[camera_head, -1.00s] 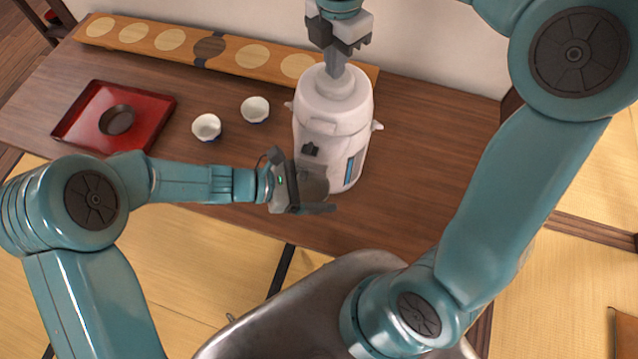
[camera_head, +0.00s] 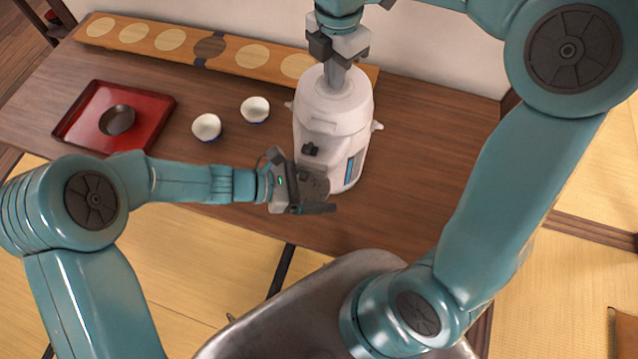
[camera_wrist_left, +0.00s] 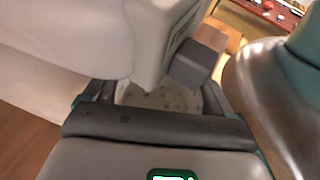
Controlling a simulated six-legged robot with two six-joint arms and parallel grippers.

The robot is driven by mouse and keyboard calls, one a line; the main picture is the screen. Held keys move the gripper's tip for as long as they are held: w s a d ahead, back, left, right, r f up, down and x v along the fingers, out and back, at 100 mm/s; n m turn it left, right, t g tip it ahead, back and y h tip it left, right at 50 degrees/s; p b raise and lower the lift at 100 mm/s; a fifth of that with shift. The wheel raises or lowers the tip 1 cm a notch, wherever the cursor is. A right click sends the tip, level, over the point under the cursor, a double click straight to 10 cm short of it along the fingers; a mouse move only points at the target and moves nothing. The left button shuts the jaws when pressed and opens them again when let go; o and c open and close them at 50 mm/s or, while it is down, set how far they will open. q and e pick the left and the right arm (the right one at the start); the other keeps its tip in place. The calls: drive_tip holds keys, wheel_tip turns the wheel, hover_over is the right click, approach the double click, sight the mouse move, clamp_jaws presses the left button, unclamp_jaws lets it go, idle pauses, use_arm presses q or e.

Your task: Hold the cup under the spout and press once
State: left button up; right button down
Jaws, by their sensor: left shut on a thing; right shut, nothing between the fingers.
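The white dispenser (camera_head: 331,115) stands upright on the table, with its dark spout (camera_head: 310,149) on the front. My left gripper (camera_head: 318,194) is shut on the cup (camera_head: 314,180), a grey-brown round cup held low at the dispenser's front, below the spout. In the left wrist view the cup (camera_wrist_left: 160,98) shows its speckled inside between the dark fingers, beneath the dispenser's overhang. Whether it holds liquid I cannot tell. My right gripper (camera_head: 336,82) is shut and empty, pointing down at the top of the dispenser, apparently touching it.
Two white bowls (camera_head: 206,127) stand left of the dispenser on the wooden table (camera_head: 420,165). A red tray (camera_head: 74,128) with a dark round dish (camera_head: 117,120) lies further left. A long wooden board with round pale spots (camera_head: 168,40) runs along the back.

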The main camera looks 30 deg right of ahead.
use_arm(q)
drive_tip(key=shift+w, duration=0.1)
idle(0.5)
use_arm(e)
drive_tip(key=shift+r, duration=1.7)
idle(0.7)
wheel_tip(320, 180, up, 6)
idle(0.5)
use_arm(q)
drive_tip(key=shift+s+a, duration=0.35)
drive_tip(key=shift+a, duration=0.05)
drive_tip(key=shift+s+a, duration=0.65)
drive_tip(key=shift+a, duration=0.05)
drive_tip(key=shift+s+a+b, duration=0.4)
drive_tip(key=shift+s+a, duration=0.05)
drive_tip(key=shift+a, duration=0.1)
drive_tip(key=s+a+b, duration=0.1)
drive_tip(key=s+a, duration=0.4)
drive_tip(key=a, duration=0.1)
drive_tip(key=shift+s+a+b, duration=0.25)
drive_tip(key=shift+s+b, duration=0.05)
drive_tip(key=shift+b, duration=0.1)
use_arm(e)
drive_tip(key=shift+f, duration=1.3)
